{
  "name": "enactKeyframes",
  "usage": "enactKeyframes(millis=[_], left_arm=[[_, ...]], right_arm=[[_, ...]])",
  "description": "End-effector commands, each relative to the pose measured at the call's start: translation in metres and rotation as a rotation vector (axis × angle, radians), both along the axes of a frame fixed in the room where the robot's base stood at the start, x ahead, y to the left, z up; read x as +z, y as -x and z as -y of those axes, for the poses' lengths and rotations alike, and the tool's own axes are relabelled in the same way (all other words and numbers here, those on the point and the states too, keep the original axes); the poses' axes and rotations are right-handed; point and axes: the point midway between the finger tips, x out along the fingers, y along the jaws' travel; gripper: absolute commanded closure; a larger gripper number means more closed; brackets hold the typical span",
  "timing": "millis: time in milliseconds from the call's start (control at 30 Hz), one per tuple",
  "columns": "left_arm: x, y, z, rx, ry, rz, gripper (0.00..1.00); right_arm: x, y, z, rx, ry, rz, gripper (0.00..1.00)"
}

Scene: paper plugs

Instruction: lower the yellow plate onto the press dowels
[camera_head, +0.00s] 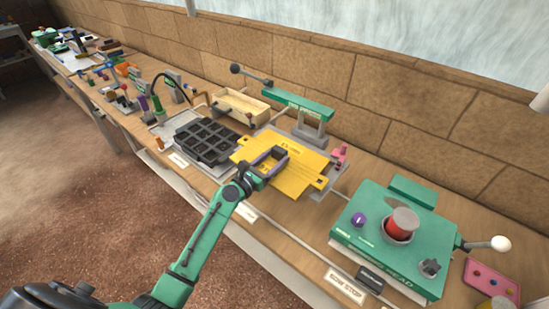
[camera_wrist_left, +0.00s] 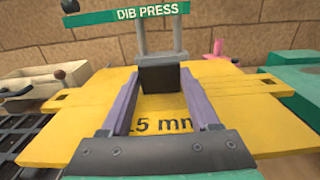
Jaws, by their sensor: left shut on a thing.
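The yellow plate (camera_head: 300,181) is a flat sheet with side tabs that have small holes; it also shows in the left wrist view (camera_wrist_left: 60,130). My left gripper (camera_head: 270,158) is shut on the dark block-shaped grip on top of the plate. Its purple fingers flank this dark grip (camera_wrist_left: 160,79) in the left wrist view. The plate is in front of the dib press (camera_head: 297,105), a green bar on grey posts, and over its grey base. The dowels are hidden, and I cannot tell the gap beneath the plate. My right gripper is out of view.
Left of the plate is a black tray of square cells (camera_head: 207,141), with a wooden box (camera_head: 240,105) behind it. A green machine with a red cylinder (camera_head: 402,222) stands at the right. Pink pieces (camera_head: 338,155) lie close to the plate's right side. A brick wall backs the bench.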

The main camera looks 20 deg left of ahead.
Motion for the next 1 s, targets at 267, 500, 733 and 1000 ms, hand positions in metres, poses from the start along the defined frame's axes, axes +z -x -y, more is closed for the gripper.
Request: enactKeyframes(millis=[267,500,733,1000], left_arm=[[-0.006,0.000,0.000,0.001,0.002,0.001,1.00],[-0.012,0.000,0.000,0.001,0.002,0.001,1.00],[-0.017,0.000,0.000,0.001,0.002,0.001,1.00],[-0.023,0.000,0.000,0.001,0.002,0.001,1.00]], right_arm=[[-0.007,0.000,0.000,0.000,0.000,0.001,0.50],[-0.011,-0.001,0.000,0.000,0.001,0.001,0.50],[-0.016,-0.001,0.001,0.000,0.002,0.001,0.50],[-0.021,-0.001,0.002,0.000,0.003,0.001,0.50]])
